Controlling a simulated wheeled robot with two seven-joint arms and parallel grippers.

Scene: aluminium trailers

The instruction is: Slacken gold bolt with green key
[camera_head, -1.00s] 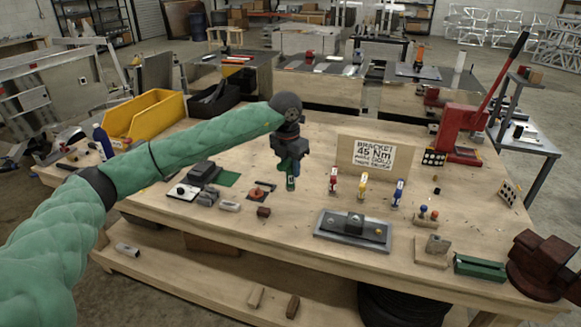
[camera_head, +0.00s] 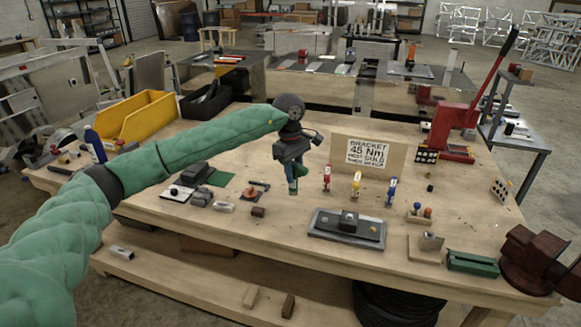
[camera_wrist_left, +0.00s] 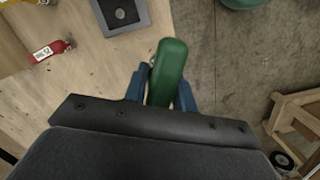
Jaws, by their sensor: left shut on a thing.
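My left gripper (camera_head: 293,178) is shut on the green key (camera_head: 293,188), above the bench left of the coloured keys. In the left wrist view the key's green handle (camera_wrist_left: 168,70) sits between the blue fingers. The grey bracket plate (camera_head: 318,231) lies on the bench to the right and nearer the front edge. A small gold bolt (camera_head: 373,231) shows at its right end, apart from the key. The wrist view shows part of the bracket (camera_wrist_left: 122,12) at the top. My right gripper is not in view.
Red (camera_head: 327,180), yellow (camera_head: 356,184) and blue (camera_head: 391,191) keys stand behind the bracket, before a sign (camera_head: 367,153) reading "BRACKET 45 Nm". A red press (camera_head: 450,130) stands at the right rear. Small parts lie left of the gripper.

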